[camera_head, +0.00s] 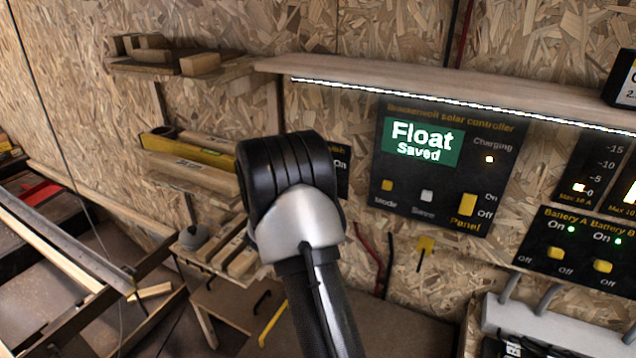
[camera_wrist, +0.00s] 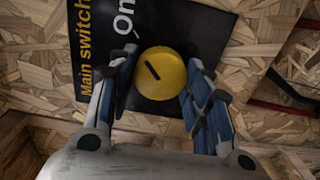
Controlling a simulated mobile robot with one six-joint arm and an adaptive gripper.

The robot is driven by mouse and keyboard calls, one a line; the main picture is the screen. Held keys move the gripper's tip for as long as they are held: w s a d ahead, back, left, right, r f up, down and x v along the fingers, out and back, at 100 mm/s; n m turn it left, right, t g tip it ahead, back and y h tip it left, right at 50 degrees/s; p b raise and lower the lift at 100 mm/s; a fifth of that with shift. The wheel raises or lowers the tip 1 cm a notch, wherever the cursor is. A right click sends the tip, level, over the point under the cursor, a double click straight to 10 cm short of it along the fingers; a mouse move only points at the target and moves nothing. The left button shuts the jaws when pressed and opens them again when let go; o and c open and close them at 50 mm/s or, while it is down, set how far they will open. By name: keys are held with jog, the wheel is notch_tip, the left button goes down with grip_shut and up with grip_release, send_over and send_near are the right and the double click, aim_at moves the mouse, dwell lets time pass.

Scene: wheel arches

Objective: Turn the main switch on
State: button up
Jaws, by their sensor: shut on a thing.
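The main switch is a round yellow knob (camera_wrist: 163,82) with a short black mark, on a black panel (camera_wrist: 95,15) lettered "Main switch" and "On" in the wrist view. The mark slants toward the upper left; "On" stands above the knob. My gripper (camera_wrist: 160,72) has one blue-padded finger on each side of the knob and is shut on it. In the head view my arm covers the knob and most of its panel; only a strip of the panel (camera_head: 341,178) with "On" shows. My fingers are hidden there.
Right of my arm is the solar controller panel (camera_head: 480,135), its screen reading "Float Saved". Battery switches (camera_head: 577,250) are at the lower right. A lit shelf (camera_head: 440,80) runs above. Small wooden shelves (camera_head: 190,175) with blocks and a yellow level are at the left.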

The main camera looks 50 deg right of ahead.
jog(key=o, duration=1.1)
jog(key=shift+c, duration=0.2)
jog(key=v, duration=1.2)
